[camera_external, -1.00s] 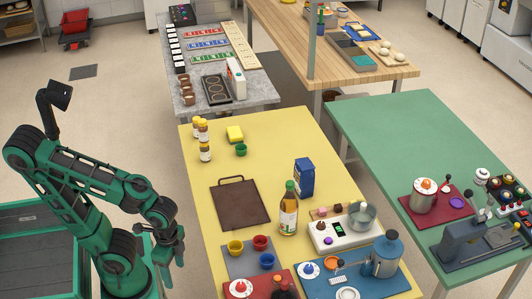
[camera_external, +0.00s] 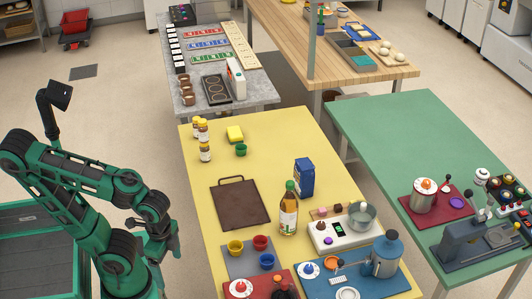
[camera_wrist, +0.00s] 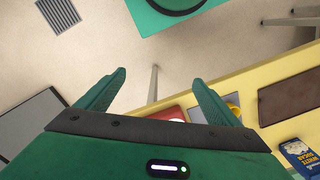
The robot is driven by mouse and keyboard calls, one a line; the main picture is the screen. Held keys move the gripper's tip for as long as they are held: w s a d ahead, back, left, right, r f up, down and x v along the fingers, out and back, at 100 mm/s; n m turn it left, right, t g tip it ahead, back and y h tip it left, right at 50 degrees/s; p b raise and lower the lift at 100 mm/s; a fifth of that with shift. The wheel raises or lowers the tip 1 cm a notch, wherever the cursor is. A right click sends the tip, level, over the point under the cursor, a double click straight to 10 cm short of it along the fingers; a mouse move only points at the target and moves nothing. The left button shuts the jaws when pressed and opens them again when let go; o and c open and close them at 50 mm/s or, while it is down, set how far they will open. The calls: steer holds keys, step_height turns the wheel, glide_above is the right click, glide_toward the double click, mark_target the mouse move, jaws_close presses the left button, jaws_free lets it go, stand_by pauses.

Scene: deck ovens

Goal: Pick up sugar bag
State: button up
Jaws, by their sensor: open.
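The sugar bag (camera_external: 304,177) is a blue upright packet on the yellow table (camera_external: 200,232), behind and right of a bottle. It also shows in the wrist view (camera_wrist: 299,155) at the lower right edge, partly cut off, with white and yellow print. My gripper (camera_external: 168,252) is left of the yellow table, well apart from the bag. In the wrist view my gripper (camera_wrist: 155,90) has its two green fingers spread wide with nothing between them.
A bottle with a green cap (camera_external: 289,210) stands close to the bag. A white scale (camera_external: 340,232) with a metal bowl is to its right. A brown board (camera_external: 240,204) lies to the left. Small coloured cups (camera_external: 260,243) sit nearer.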

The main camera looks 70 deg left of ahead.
step_height(320, 180, up, 9)
steer(key=w, duration=0.1)
steer(key=w+d+f+t+h, duration=0.1)
steer(key=w+d+t+h, duration=0.1)
steer(key=w, duration=0.7)
steer(key=w+d+f+t+h, duration=0.1)
steer(key=w+h, duration=0.1)
steer(key=w, duration=0.7)
steer(key=w+a+t+h, duration=0.1)
steer(key=w+a+t, duration=0.15)
steer(key=w, duration=0.75)
steer(key=r+n+t+y, duration=0.1)
steer(key=n+t+y, duration=0.55)
steer(key=t, duration=0.65)
glide_above(298, 168)
steer(key=s, duration=0.4)
steer(key=shift+n+g+h, duration=0.25)
steer(key=shift+n, duration=0.2)
step_height(298, 168, down, 12)
steer(key=shift+d+r, duration=0.1)
steer(key=shift+r, duration=0.05)
steer(key=shift+f, duration=0.3)
steer(key=shift+w+f, duration=0.15)
steer(key=shift+w, duration=0.1)
steer(key=w, duration=1)
steer(key=shift+w+a, duration=0.2)
steer(key=shift+a, duration=0.2)
steer(key=c, duration=2.2)
